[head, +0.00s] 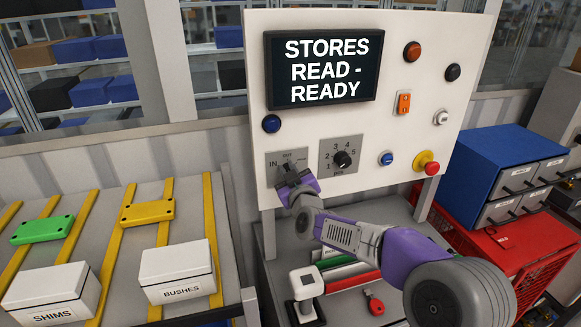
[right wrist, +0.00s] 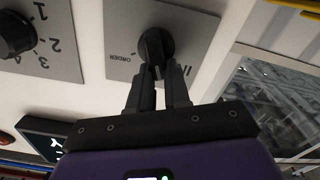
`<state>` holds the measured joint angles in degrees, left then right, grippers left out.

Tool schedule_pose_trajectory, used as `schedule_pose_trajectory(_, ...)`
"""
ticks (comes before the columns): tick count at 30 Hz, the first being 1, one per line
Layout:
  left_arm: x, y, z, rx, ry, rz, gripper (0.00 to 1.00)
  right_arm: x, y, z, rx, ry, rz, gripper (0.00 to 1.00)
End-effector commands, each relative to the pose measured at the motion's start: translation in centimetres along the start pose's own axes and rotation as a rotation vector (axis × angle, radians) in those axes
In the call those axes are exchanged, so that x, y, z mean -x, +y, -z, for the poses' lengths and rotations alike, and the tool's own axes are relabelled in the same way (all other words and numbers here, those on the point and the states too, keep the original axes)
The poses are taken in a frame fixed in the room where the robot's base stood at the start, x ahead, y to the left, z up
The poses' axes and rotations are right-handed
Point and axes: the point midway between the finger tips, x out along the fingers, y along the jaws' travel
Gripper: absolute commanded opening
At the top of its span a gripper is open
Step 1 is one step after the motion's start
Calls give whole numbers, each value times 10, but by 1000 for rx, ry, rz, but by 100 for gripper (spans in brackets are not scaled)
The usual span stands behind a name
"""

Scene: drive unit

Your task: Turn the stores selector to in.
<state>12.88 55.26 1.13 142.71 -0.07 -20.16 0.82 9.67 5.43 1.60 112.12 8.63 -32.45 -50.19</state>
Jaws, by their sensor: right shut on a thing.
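The stores selector is a black knob (head: 289,167) on a small grey plate (head: 272,159) at the lower left of the white panel. IN is printed at the plate's left in the head view. My right gripper (head: 291,180) reaches it from below and is shut on the knob. In the right wrist view the gripper's two dark fingers (right wrist: 159,75) close on the knob (right wrist: 154,46). The fingers cover part of the knob, and I cannot tell exactly which label its pointer faces. My left gripper is not in view.
A screen (head: 321,68) reads STORES READ - READY. A numbered dial (head: 342,159) sits just right of the selector, with a red-and-yellow emergency button (head: 427,163) further right. Boxes marked SHIMS (head: 55,290) and BUSHES (head: 178,273) stand on the left.

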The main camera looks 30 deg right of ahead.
Motion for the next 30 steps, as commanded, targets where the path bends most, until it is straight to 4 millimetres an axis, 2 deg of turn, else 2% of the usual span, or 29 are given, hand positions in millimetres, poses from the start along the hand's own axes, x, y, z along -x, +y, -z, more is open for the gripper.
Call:
schedule_pose_trajectory(15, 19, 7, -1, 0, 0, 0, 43, 0, -10, 0, 454, 2, 1, 0)
schedule_pose_trajectory(22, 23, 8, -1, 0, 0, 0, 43, 0, -12, -2, 583, 2, -1, 0)
schedule_pose_trajectory(30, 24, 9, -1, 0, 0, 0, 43, 0, -13, -4, 654, 1, -1, 0)
